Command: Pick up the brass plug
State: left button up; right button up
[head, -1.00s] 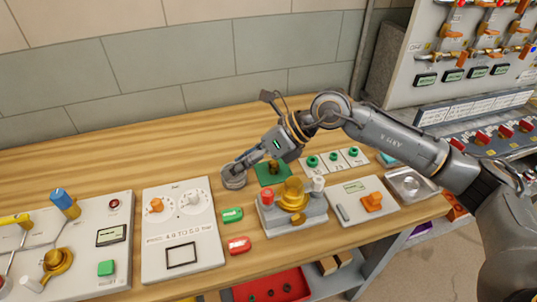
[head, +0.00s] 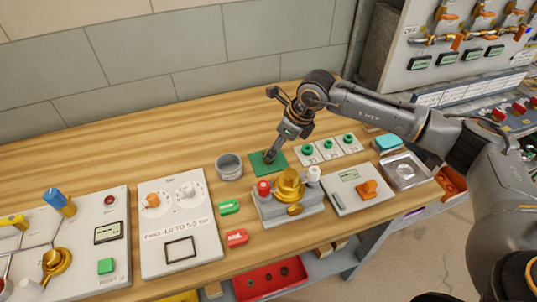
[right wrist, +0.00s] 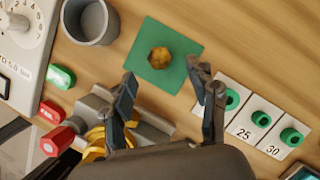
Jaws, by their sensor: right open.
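The brass plug (right wrist: 160,57) sits on a green square mat (right wrist: 185,42) in the right wrist view. It looks like a six-sided brass head seen from above. In the head view the mat (head: 258,168) shows on the bench, but my gripper hides most or all of the plug. My right gripper (head: 270,158) points down over the mat. In the right wrist view the right gripper (right wrist: 164,80) is open and empty, with its fingers apart and the plug just beyond and between the fingertips. My left gripper is not in view.
A grey cup (head: 229,167) stands left of the mat. A valve block with a brass knob (head: 290,184) stands in front of it. Green rings on numbered cards (head: 328,149) lie to the right. Green and red tags (head: 237,238) lie front left. The bench behind is clear.

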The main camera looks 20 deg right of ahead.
jog(key=p+x, duration=0.1)
jog(key=x, duration=0.2)
jog(key=shift+w+a+f, duration=0.1)
jog(key=shift+f, duration=0.2)
jog(key=shift+w+a+f+p, duration=0.15)
jog(key=shift+f+p, duration=0.15)
jog(key=shift+f, duration=0.2)
grip_shut()
